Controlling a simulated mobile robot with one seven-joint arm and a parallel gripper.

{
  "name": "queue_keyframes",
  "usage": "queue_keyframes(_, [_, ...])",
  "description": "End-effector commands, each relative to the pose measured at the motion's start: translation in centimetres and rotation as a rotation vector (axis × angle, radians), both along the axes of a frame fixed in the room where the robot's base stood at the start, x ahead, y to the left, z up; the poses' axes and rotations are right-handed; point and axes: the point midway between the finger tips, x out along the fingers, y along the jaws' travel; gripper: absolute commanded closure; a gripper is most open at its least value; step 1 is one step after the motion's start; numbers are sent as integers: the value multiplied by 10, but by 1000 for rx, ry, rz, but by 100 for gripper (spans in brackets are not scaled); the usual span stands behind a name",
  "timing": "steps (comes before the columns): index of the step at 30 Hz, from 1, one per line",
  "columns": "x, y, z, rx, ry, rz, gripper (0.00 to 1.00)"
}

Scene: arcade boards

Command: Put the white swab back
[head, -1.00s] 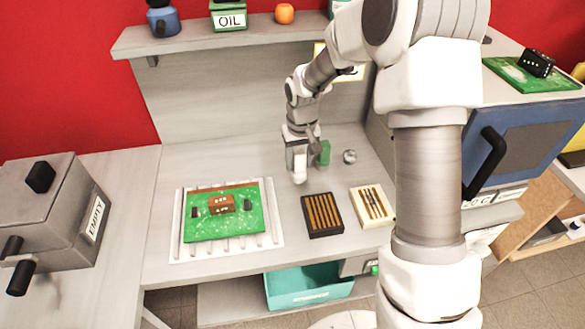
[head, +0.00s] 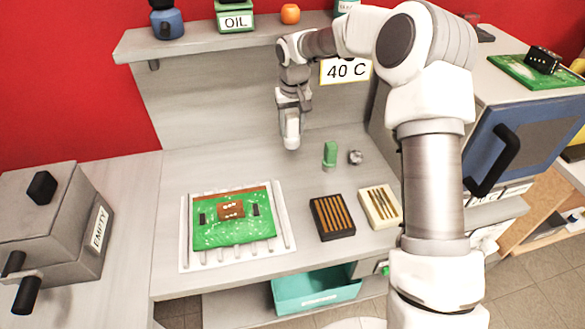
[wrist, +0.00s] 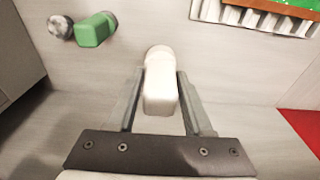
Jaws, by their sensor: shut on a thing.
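The white swab (head: 291,140) hangs below my gripper (head: 292,112), above the grey bench near its back. In the wrist view, the two fingers of my gripper (wrist: 160,92) are shut on the white swab (wrist: 160,75), one on each side. The white swab's lower end seems clear of the bench, but the gap is hard to judge. A green block-like item (head: 330,154) stands on the bench to the right of my gripper. It also shows in the wrist view (wrist: 93,29). A small round metal piece (head: 355,157) sits beside it.
A green circuit board (head: 233,232) lies on a white ribbed mat (head: 187,225) at front left. A dark slotted box (head: 332,218) and a pale slotted box (head: 380,207) lie to its right. A shelf (head: 200,44) runs above the bench. The bench between is clear.

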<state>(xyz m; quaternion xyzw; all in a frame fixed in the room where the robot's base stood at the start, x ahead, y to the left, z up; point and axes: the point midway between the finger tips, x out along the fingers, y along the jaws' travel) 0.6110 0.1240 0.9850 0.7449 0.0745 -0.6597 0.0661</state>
Motion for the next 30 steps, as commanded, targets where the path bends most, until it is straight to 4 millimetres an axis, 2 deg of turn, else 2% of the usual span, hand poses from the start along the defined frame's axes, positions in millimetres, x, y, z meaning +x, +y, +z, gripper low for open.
queue_keyframes(21, [-1, 0, -94, -1, 2, 1, 100])
queue_keyframes(27, [0, 0, -96, 0, 0, 0, 100])
queue_keyframes(28, [0, 0, -96, 0, 0, 0, 59])
queue_keyframes(30, [0, 0, -96, 0, 0, 0, 46])
